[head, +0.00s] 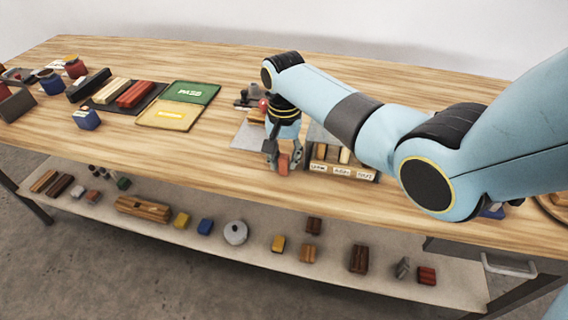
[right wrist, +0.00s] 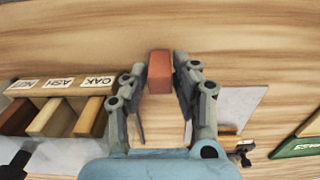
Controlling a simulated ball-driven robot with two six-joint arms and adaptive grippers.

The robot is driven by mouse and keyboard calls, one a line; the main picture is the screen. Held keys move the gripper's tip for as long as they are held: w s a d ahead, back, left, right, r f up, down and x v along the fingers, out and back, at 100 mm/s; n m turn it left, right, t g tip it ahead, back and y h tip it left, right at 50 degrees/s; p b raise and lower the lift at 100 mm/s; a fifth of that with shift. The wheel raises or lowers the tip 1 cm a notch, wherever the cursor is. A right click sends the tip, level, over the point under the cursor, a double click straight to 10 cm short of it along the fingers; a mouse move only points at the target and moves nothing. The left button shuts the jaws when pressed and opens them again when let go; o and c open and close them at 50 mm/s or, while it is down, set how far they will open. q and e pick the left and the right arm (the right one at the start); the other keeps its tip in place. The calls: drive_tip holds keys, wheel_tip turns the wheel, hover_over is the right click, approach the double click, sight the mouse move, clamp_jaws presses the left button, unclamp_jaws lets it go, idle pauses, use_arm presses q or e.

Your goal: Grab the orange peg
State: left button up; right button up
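The orange peg (head: 283,164), a small reddish-orange block, is between the fingertips of my right gripper (head: 284,157), near the front of the table. In the right wrist view the peg (right wrist: 160,72) fills the gap between the two fingertips (right wrist: 161,76), which look to touch its sides. The gripper appears shut on it. Whether the peg is clear of the tabletop is hard to tell. My left gripper is in neither view.
A labelled wooden sorter (right wrist: 64,84) with several compartments holding wood pieces stands beside the gripper. A grey sheet (head: 246,138) lies on the other side. Green (head: 192,92) and yellow (head: 168,115) pads lie further left. The table between is clear. A shelf (head: 150,205) below holds several blocks.

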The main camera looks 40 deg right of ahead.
clamp_jaws()
